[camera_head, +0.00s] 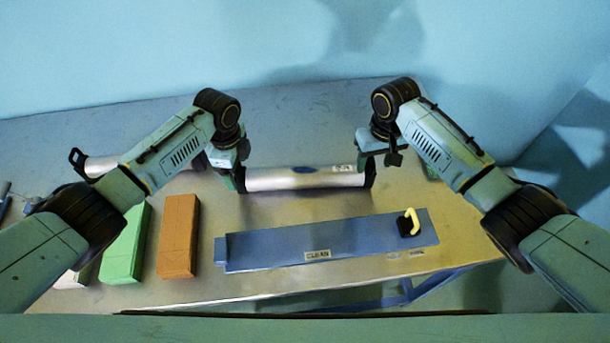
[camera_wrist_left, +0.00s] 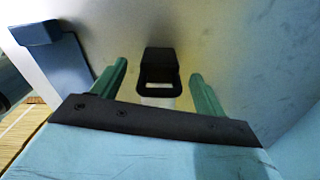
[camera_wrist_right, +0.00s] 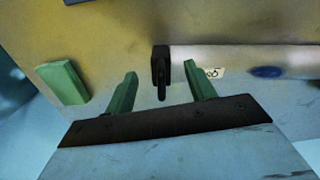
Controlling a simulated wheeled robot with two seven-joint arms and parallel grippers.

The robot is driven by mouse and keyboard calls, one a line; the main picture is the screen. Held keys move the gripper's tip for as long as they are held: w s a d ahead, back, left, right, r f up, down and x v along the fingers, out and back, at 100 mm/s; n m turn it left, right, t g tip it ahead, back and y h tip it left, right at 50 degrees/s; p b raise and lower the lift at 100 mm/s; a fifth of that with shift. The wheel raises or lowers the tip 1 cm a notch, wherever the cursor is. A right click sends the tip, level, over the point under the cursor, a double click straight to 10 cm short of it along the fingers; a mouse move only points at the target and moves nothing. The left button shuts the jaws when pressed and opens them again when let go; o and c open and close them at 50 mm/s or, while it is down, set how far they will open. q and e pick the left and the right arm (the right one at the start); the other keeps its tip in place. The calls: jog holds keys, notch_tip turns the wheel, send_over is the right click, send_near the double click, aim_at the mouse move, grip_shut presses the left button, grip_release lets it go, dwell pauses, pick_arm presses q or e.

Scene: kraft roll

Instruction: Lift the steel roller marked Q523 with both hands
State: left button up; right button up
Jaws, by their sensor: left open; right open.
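A silver steel roller (camera_head: 300,179) with a blue oval mark and a small white label lies level at the middle of the table; the label is too small to read. It has a black handle at each end. My left gripper (camera_head: 238,172) is open at its left end; the left wrist view shows the black loop handle (camera_wrist_left: 158,72) between the spread fingers, not clasped. My right gripper (camera_head: 376,165) is open at its right end; the right wrist view shows the black handle (camera_wrist_right: 161,72) between the spread fingers. Contact cannot be told.
A blue board (camera_head: 330,243) marked CLEAN lies in front, carrying a yellow-handled black tool (camera_head: 409,222). An orange block (camera_head: 178,236) and a green block (camera_head: 125,246) stand front left. Another roller (camera_head: 100,166) lies behind my left arm. A green block (camera_wrist_right: 62,82) lies beyond the right end.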

pick_arm(q)
jog(key=shift+f, duration=1.15)
pick_arm(e)
jog(key=shift+f, duration=1.2)
pick_arm(q)
jog(key=shift+c, duration=0.2)
pick_arm(e)
jog(key=shift+c, duration=0.3)
pick_arm(q)
jog(key=c, duration=1.2)
pick_arm(e)
grip_shut()
pick_arm(q)
grip_shut()
jog(key=shift+w+r, duration=0.1)
pick_arm(e)
jog(key=shift+r, duration=0.15)
